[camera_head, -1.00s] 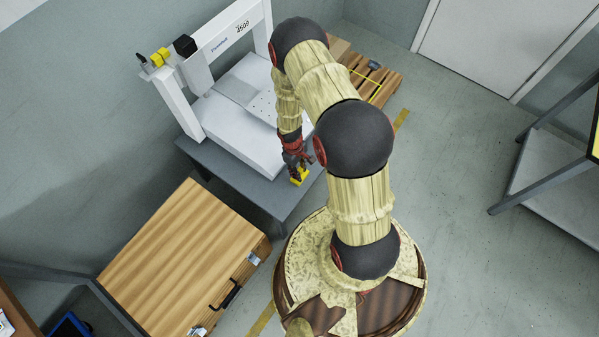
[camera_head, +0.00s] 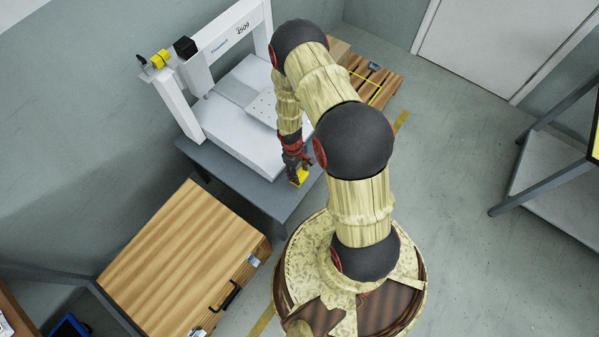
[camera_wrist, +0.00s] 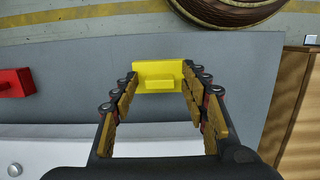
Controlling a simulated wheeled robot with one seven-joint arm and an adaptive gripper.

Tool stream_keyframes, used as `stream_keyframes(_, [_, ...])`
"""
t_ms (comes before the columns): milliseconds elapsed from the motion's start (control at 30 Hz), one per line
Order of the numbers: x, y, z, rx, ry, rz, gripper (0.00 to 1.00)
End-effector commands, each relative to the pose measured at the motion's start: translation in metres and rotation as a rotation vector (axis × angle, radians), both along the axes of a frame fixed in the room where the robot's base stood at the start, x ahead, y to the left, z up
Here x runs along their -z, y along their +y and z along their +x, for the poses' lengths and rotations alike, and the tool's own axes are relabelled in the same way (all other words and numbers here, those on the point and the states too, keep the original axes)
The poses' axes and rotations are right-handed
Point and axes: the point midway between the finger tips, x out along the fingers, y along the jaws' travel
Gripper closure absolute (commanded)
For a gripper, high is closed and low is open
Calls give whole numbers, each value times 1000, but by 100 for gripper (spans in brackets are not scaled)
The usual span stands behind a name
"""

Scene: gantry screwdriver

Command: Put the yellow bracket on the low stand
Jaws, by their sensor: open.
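The yellow bracket (camera_head: 301,176) is on the grey table (camera_head: 240,185) near its front edge. In the wrist view the yellow bracket (camera_wrist: 158,70) shows as a flat plate with a small tab, between the fingertips of my gripper (camera_wrist: 165,84). My gripper is open, with one finger on each side of the bracket; I cannot tell whether either touches it. In the head view my gripper (camera_head: 297,166) points down over the bracket and partly hides it. A low wooden platform with a yellow outline (camera_head: 391,90), seemingly the low stand, is at the back, partly behind my arm.
A white gantry machine (camera_head: 215,45) stands on the grey table behind my gripper. A red block (camera_wrist: 12,82) is left in the wrist view. A wooden case (camera_head: 180,265) is at front left, and a metal-framed table (camera_head: 555,190) is at right. Floor between is clear.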

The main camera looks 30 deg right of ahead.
Motion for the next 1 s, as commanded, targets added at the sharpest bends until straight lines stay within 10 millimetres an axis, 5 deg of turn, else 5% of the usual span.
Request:
stream_keyframes(500, [-91, 4, 13, 1, -3, -1, 55])
stream_keyframes(867, [-130, 6, 22, 4, -10, -4, 55])
stream_keyframes(1000, [-181, 8, 44, 25, -58, -21, 55])
